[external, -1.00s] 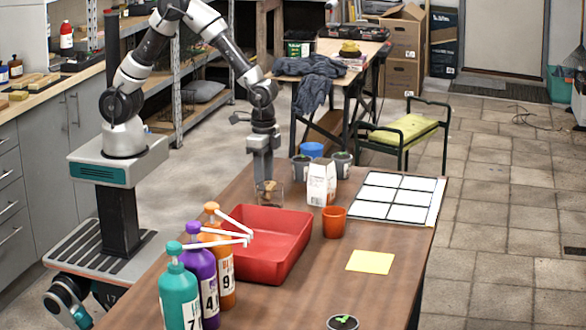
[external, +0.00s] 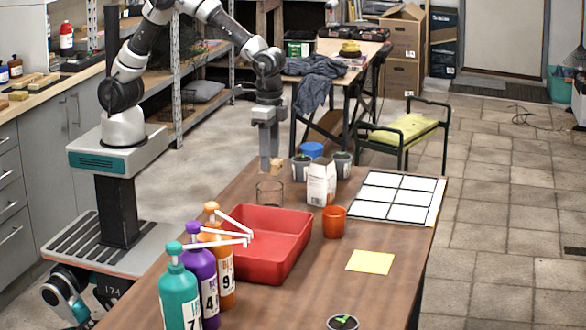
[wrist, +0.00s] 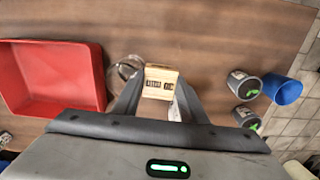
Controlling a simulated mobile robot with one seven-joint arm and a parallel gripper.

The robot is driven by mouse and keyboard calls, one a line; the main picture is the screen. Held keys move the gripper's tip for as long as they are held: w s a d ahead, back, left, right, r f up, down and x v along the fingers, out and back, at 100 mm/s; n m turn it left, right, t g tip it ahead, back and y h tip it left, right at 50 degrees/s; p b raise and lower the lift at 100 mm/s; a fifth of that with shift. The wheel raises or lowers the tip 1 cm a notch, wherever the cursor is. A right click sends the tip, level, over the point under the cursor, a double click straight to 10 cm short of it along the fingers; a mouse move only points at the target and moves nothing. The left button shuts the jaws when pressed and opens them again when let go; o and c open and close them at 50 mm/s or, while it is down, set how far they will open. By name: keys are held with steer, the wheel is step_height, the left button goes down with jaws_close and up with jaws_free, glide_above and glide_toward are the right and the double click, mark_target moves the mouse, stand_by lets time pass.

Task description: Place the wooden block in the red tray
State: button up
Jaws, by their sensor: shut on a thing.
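The wooden block (wrist: 161,80) is between the fingertips of my gripper (wrist: 157,86) in the wrist view, with dark markings on its face. In the external view my gripper (external: 269,160) points down, shut on the block (external: 277,164), which is partly hidden by the fingers. The block is in the air a little above a clear glass (external: 270,193) on the table. The red tray (external: 290,222) is on the table in front of the glass and looks empty. In the wrist view the tray (wrist: 97,75) is at the left, apart from the gripper.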

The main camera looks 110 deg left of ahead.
steer(key=w+d+p, duration=0.2)
steer(key=w+d, duration=0.1)
steer(key=d, duration=0.9)
glide_above(252, 244)
steer(key=shift+n, duration=0.3)
step_height(252, 244, down, 6)
steer(key=shift+d+r, duration=0.1)
steer(key=shift+f, duration=2.1)
steer(key=shift+f, duration=0.2)
steer(key=o, duration=1)
steer(key=shift+r, duration=0.1)
